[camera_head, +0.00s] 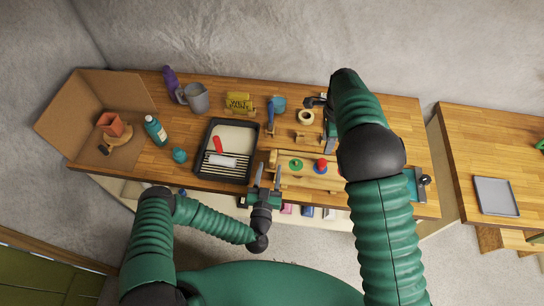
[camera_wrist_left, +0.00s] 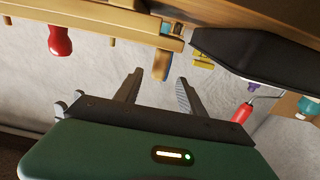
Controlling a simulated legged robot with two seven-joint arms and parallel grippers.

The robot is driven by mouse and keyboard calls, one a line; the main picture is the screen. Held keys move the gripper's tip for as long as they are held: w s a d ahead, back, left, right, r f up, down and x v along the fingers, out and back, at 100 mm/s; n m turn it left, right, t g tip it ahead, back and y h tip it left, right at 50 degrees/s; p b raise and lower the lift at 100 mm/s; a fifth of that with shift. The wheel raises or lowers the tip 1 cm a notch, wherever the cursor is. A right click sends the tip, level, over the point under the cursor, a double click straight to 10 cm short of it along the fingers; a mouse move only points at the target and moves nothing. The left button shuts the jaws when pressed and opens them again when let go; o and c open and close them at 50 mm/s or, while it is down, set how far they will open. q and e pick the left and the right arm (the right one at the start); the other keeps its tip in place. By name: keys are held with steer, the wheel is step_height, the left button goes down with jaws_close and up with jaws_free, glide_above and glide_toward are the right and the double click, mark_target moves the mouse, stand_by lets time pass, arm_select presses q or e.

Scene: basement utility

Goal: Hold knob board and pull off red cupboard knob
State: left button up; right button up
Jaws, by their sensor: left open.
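The pale wooden knob board (camera_head: 283,180) lies near the bench's front edge, with a green ring-like piece (camera_head: 296,164) and the red cupboard knob (camera_head: 321,165) on it. In the left wrist view the red knob (camera_wrist_left: 60,41) sticks out from the board (camera_wrist_left: 110,22). My left gripper (camera_head: 267,175) is at the board's left end. Its fingers are open in the wrist view (camera_wrist_left: 160,80), with a wooden piece (camera_wrist_left: 162,64) just beyond the gap; contact cannot be told.
A black paint tray (camera_head: 203,170) lies just left of my left gripper. A tape roll (camera_head: 306,117), a wooden block (camera_head: 307,137) and a yellow sign (camera_head: 239,102) stand behind the board. A cardboard box (camera_head: 77,104) stands far left; a grey tray (camera_head: 495,196) is far right.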

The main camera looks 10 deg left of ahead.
mark_target(274, 148)
arm_select(q)
steer(key=w, duration=0.6)
steer(key=shift+w+d, duration=0.2)
steer(key=shift+w, duration=0.15)
steer(key=shift+s+a, duration=0.1)
jaws_close()
stand_by(0.7)
